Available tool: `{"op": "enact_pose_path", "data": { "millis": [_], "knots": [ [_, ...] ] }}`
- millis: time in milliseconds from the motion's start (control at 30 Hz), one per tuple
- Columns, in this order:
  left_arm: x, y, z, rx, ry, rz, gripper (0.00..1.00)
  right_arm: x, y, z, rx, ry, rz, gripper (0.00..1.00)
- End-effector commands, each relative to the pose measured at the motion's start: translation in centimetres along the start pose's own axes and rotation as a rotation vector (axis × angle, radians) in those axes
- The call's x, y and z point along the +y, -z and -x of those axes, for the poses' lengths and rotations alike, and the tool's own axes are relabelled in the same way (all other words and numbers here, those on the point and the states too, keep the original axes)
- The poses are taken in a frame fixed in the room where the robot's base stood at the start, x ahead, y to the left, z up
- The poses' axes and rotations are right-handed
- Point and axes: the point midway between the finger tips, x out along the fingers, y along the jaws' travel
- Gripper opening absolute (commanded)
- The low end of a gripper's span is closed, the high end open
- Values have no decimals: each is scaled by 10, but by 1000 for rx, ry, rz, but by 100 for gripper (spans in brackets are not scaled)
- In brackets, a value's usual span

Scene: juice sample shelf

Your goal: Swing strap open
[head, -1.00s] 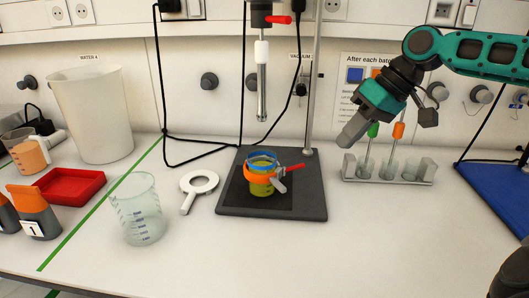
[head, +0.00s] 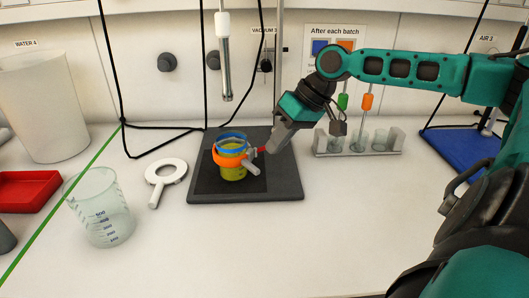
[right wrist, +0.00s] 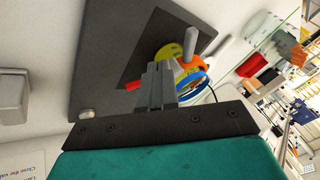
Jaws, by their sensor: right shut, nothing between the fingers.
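An orange strap (head: 228,160) goes around a yellow-green jar (head: 233,173) with a blue ring (head: 231,137) at its top. The jar stands upright on a dark stand base (head: 285,185). A grey lever (head: 251,167) sticks out at the strap's right side, and a red-tipped part (head: 262,150) lies beside it, partly hidden. My right gripper (head: 271,148) is shut and empty, its fingertips close to the red part; I cannot tell if they touch. My left gripper is not in view.
A tube rack (head: 385,150) stands right of the gripper. A white ring with handle (head: 166,172) and a glass beaker (head: 98,210) are on the left. The bench front is clear.

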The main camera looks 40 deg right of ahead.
Motion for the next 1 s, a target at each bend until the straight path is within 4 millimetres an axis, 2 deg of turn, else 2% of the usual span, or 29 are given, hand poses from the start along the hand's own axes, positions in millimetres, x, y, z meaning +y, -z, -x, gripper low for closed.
{"op": "enact_pose_path", "data": {
  "millis": [400, 600, 1000],
  "knots": [
    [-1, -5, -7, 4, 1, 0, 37, -18, -5, -17, -5, -7, 2, 0],
    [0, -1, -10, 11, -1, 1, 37, -26, -5, -23, -3, -4, 1, 0],
    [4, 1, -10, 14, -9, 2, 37, -29, -5, -24, -1, -1, 1, 0]
  ]
}}
